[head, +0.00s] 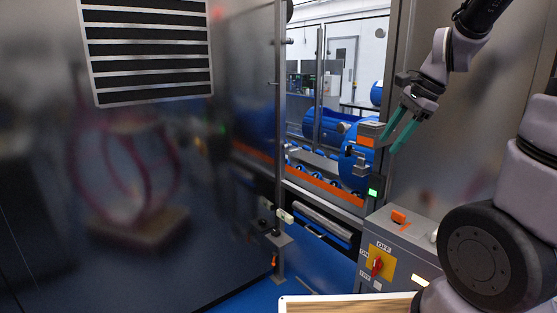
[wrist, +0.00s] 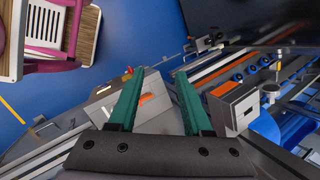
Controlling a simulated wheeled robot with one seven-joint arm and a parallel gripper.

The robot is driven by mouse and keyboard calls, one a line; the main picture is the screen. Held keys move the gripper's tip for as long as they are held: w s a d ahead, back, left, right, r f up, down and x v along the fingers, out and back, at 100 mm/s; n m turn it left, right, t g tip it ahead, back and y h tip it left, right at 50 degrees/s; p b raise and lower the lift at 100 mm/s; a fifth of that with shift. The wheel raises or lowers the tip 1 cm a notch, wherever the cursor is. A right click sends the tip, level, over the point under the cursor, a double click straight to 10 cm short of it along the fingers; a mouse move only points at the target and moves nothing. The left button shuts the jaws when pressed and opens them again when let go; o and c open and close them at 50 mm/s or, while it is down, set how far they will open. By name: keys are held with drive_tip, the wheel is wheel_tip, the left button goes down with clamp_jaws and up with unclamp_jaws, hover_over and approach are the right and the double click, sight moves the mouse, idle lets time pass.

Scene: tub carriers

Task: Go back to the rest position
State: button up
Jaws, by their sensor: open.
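My gripper (head: 404,131) is raised at the upper right in the head view, with its two green fingers pointing down and to the left. In the wrist view the fingers of my gripper (wrist: 160,88) stand apart, with nothing held between them. A grey box with an orange patch (head: 366,140) lies just beyond the fingertips in the head view. It also shows to the right of the fingers in the wrist view (wrist: 229,104). I cannot tell whether the fingers touch anything.
A grey control box with a red and yellow switch (head: 376,264) stands below the arm. Blue drums (head: 325,126) sit behind the metal frame. A shiny metal wall fills the left. A pink-framed chair (wrist: 55,36) shows in the wrist view. Blue floor (wrist: 140,35) lies open beside it.

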drive_tip(key=s+a+r+n+t+h, duration=0.2)
drive_tip(key=s+a+r+n+t, duration=0.1)
drive_tip(key=s+r+n, duration=0.7)
drive_tip(key=shift+s+n+t, duration=0.6)
drive_tip(key=shift+s+n, duration=0.05)
drive_tip(key=shift+n, duration=0.05)
